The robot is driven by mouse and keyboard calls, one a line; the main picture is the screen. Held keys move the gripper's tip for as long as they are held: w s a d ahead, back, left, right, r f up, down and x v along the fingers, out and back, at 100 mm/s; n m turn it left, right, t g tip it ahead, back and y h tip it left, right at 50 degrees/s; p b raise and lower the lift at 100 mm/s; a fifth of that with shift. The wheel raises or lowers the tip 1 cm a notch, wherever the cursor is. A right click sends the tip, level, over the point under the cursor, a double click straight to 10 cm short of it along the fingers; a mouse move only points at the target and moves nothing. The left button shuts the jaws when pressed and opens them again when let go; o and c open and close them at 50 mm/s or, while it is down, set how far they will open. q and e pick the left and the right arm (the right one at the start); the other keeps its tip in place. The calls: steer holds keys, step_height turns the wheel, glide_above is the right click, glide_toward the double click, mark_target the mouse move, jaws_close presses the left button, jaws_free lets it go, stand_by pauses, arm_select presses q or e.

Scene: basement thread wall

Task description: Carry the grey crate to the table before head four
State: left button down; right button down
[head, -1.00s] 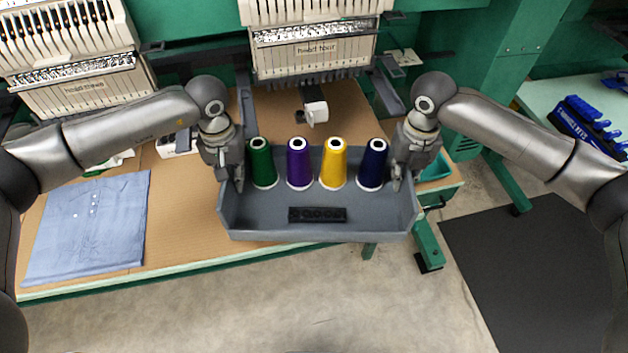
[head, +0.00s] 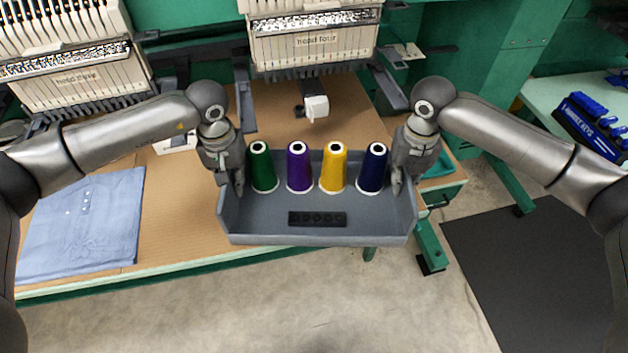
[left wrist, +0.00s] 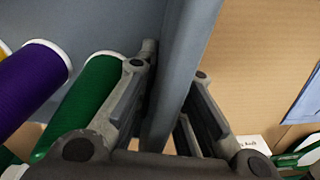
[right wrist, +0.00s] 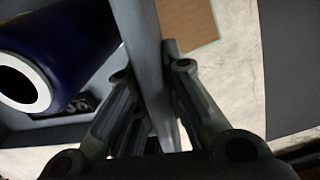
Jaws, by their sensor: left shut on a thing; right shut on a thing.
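The grey crate (head: 270,218) is held level between my two grippers, above the front part of the table (head: 190,225) under head four (head: 315,42). Several thread cones stand upright in it: green (head: 262,168), purple (head: 299,168), yellow (head: 333,168) and navy (head: 372,169). My left gripper (head: 238,185) is shut on the crate's left wall, which also shows between its fingers in the left wrist view (left wrist: 178,70). My right gripper (head: 398,183) is shut on the right wall, seen in the right wrist view (right wrist: 148,60). The crate's underside is hidden.
A folded blue shirt (head: 85,222) lies on the tabletop at left, below head three (head: 80,75). A white part (head: 316,107) hangs under head four. A teal tray (head: 437,168) is right of the crate. A dark mat (head: 540,265) covers floor at right.

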arm_select(q)
steer(key=shift+a+f+b, duration=0.1)
steer(key=shift+f+b, duration=0.45)
steer(key=shift+f, duration=0.15)
arm_select(e)
steer(key=shift+d+f, duration=0.15)
steer(key=shift+f, duration=0.5)
arm_select(q)
steer(key=c, duration=1.9)
jaws_free()
steer(key=shift+c, duration=0.2)
arm_select(e)
steer(key=c, duration=1.9)
jaws_free()
steer(key=shift+f, duration=0.1)
steer(key=shift+c, duration=0.2)
arm_select(q)
steer(key=o, duration=0.4)
arm_select(e)
steer(key=o, duration=0.4)
arm_select(q)
steer(key=shift+r, duration=0.15)
step_height(320, 180, up, 12)
steer(key=shift+f, duration=0.2)
steer(key=shift+r, duration=0.1)
arm_select(e)
steer(key=shift+r, duration=0.4)
step_height(320, 180, up, 11)
steer(key=shift+r, duration=0.2)
